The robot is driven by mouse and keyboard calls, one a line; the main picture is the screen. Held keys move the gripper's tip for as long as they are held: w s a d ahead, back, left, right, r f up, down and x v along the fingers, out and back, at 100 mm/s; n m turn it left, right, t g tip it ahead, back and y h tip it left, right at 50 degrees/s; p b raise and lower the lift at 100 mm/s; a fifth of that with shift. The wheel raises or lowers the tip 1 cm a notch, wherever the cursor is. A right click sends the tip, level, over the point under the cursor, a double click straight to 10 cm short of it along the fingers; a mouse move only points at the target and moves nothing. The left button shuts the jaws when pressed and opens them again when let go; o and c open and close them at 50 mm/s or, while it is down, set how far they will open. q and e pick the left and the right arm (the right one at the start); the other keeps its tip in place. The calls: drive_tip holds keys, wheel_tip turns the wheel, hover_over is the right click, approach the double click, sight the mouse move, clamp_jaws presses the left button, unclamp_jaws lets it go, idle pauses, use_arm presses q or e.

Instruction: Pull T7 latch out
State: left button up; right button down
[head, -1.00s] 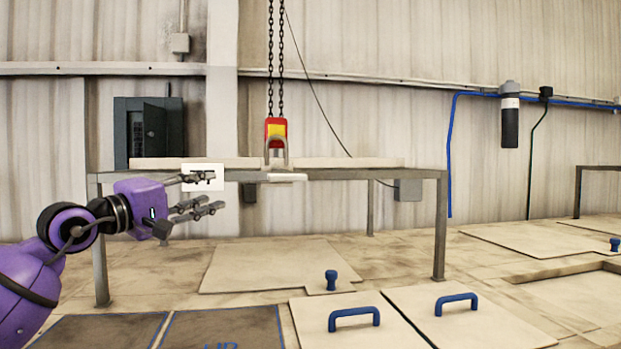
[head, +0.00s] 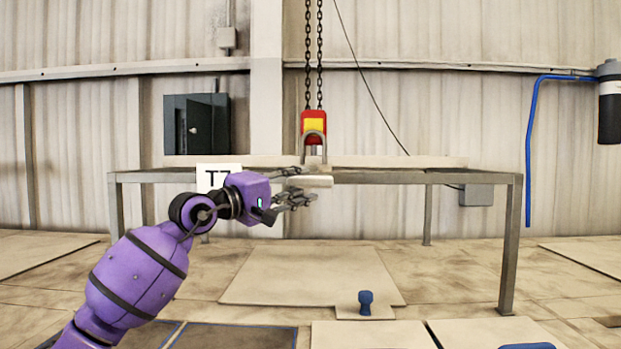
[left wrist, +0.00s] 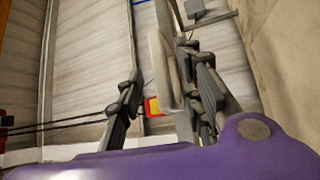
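A pale bar-shaped latch handle (head: 318,181) sits at the front edge of the metal frame, below the hook. A white T7 sign (head: 212,172) is on the frame to its left, partly covered by my left arm. My left gripper (head: 301,186) is open at the left end of the pale bar, its fingers overlapping that end in the head view. In the left wrist view, the pale bar (left wrist: 160,70) shows between the two spread fingers, nearer the right one. I cannot tell whether they touch it. My right gripper is not in view.
A red and yellow hoist hook block (head: 314,124) hangs on chains just above the bar. The metal frame (head: 508,245) stands over the floor plates. A blue knob (head: 365,301) stands up from a floor plate. The space in front of the frame's right half is clear.

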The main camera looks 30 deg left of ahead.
sight(305, 183)
use_arm(q)
drive_tip(key=shift+p+x, duration=0.3)
drive_tip(key=shift+x, duration=1.7)
drive_tip(key=shift+f, duration=0.15)
clamp_jaws()
